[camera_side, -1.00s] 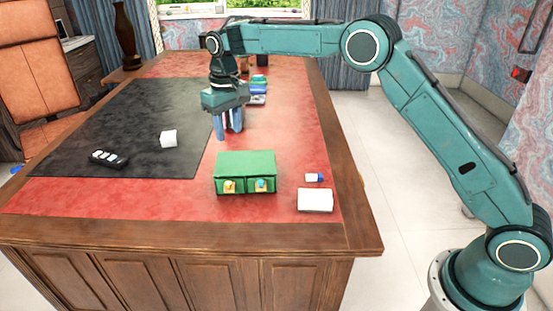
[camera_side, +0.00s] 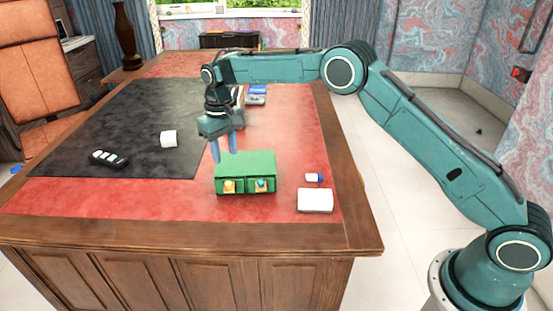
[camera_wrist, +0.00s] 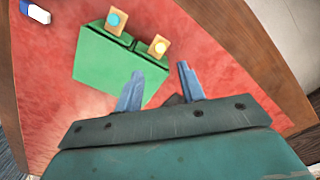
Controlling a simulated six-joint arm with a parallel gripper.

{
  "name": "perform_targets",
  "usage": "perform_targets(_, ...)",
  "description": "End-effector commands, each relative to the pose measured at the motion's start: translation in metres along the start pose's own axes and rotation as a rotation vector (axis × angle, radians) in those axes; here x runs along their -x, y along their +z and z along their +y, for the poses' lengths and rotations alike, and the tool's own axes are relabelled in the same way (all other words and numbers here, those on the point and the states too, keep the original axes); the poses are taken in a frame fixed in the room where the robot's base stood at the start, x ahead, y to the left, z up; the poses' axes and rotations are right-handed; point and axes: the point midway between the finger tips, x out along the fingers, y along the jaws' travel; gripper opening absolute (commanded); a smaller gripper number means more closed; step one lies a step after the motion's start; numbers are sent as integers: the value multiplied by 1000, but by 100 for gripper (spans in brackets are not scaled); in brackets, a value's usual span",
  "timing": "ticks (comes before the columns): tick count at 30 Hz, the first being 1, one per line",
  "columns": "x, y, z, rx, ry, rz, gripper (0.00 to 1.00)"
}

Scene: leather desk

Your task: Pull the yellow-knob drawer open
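A small green drawer box (camera_side: 245,165) with two drawers side by side stands on the red leather near the desk's front. The yellow knob (camera_side: 229,186) is on the left drawer front, and a teal knob (camera_side: 261,185) is on the right one; both drawers look shut. In the wrist view the yellow knob (camera_wrist: 160,47) and the teal knob (camera_wrist: 113,19) show on tan plates beyond the green box (camera_wrist: 108,66). My gripper (camera_side: 223,157) points down above the box's back left edge, fingers apart and empty. Its two fingers (camera_wrist: 160,70) also show spread in the wrist view.
A blue and white eraser (camera_side: 314,177) and a white block (camera_side: 315,200) lie right of the box. The red leather in front of the drawers is clear.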

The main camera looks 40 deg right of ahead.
Motion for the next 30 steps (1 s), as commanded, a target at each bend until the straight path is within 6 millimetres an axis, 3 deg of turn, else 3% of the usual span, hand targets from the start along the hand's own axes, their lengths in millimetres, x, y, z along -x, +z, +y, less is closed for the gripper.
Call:
perform_targets(15,-78,1,0,0,1,-2,39)
perform_targets(21,-96,0,0,0,1,-1,39)
perform_targets(30,-101,0,0,0,1,0,39)
